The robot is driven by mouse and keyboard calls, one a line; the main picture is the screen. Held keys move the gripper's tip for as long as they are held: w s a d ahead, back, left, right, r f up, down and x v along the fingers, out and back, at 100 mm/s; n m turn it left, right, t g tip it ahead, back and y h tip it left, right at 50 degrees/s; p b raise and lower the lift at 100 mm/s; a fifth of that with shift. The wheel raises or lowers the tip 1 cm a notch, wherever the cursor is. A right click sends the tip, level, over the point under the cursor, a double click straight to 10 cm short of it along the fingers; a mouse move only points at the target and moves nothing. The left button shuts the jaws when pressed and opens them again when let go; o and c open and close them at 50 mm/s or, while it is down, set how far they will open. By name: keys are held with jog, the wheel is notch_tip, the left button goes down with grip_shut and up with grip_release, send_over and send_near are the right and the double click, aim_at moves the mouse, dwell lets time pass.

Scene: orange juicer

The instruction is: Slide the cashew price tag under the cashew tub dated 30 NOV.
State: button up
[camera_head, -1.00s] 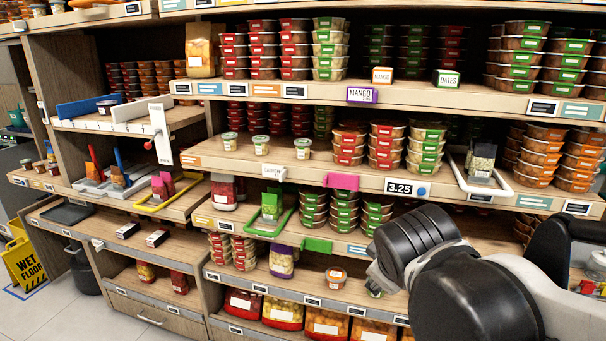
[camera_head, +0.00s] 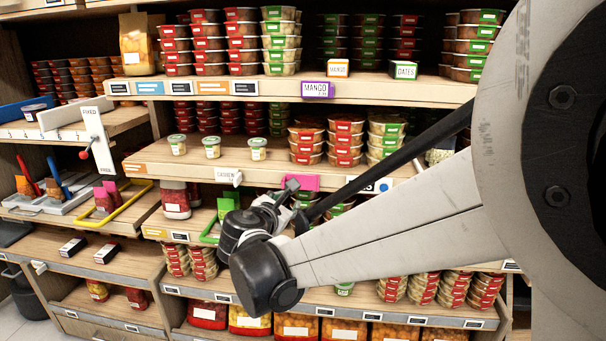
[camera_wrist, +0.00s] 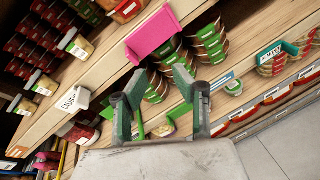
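The cashew price tag (camera_head: 228,176) is a small white card on the front edge of the middle shelf. It also shows, tilted, at left in the wrist view (camera_wrist: 72,100). My gripper (camera_wrist: 158,80) is open and empty, to the right of the tag, in front of the shelf near the pink card (camera_wrist: 152,36).
Stacked tubs (camera_head: 346,142) stand right of the small tubs. A purple mango tag (camera_head: 318,90) hangs on the shelf edge above. The board between the small tubs and the shelf edge is mostly clear.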

aim_at(235, 181)
jog(key=s+a+r+n+t+y+p, duration=0.1)
jog(key=s+a+n+t, duration=0.15)
jog(key=a, duration=0.55)
jog(key=s+a+n+t+y+p, duration=0.15)
jog(key=a+n, duration=0.25)
jog(key=a, duration=0.4)
jog(key=shift+g+h, duration=0.35)
jog(key=shift+g, duration=0.05)
jog(key=w, duration=0.6)
jog(key=w+b, duration=0.1)
jog(key=w, duration=0.6)
jog(key=shift+d, duration=0.2)
grip_shut()
jog(key=shift+s, duration=0.1)
